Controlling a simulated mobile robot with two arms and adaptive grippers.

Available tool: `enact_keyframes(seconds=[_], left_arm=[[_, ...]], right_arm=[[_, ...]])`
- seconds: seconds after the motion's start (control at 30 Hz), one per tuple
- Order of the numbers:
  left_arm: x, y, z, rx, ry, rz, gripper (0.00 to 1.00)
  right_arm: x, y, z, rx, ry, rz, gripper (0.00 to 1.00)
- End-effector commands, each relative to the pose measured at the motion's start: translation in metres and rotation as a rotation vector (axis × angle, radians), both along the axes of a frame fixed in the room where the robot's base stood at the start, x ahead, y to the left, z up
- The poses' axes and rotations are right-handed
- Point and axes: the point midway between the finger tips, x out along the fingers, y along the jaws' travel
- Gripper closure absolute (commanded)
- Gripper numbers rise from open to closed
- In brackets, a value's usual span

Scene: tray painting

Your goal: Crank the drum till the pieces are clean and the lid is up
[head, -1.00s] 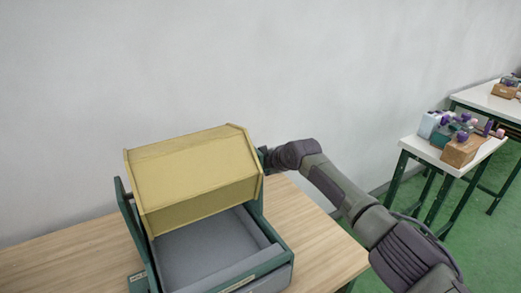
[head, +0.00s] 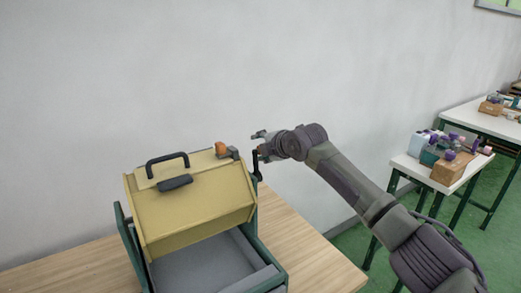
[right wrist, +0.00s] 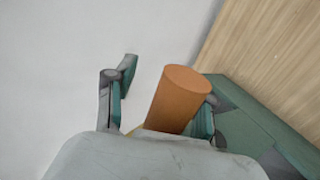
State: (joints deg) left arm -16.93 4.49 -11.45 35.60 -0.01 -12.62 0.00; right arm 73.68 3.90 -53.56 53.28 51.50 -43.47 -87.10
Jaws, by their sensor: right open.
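The yellow drum (head: 195,215) sits in a green frame (head: 133,250) on the table. Its lid (head: 200,170), with a black handle (head: 167,165) and a dark latch piece (head: 175,183), is on the upper face. The lid looks closed, so the pieces inside are hidden. The dark crank arm (head: 257,166) is at the drum's right end. My right gripper (head: 261,141) is at the top of the crank. In the right wrist view it is open (right wrist: 165,95), with the orange crank grip (right wrist: 178,100) between its fingers and a gap on the left. My left gripper is out of view.
A grey tray (head: 205,262) lies below the drum. Bare wooden tabletop (head: 310,255) is to the right. Side tables with boxes (head: 445,170) stand further right.

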Motion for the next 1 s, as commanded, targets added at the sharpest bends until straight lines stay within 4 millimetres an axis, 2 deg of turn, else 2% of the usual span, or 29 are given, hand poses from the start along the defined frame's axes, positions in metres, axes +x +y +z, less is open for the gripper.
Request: enact_keyframes(seconds=[0.1,0.57,1.0], left_arm=[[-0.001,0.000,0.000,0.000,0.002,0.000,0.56],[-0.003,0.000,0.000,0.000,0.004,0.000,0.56],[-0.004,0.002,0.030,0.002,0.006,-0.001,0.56]], right_arm=[[0.000,-0.001,-0.002,-0.003,0.003,-0.001,0.27],[0.000,-0.001,-0.004,-0.005,0.005,-0.001,0.27],[-0.028,-0.022,0.017,-0.005,0.005,-0.001,0.27]])
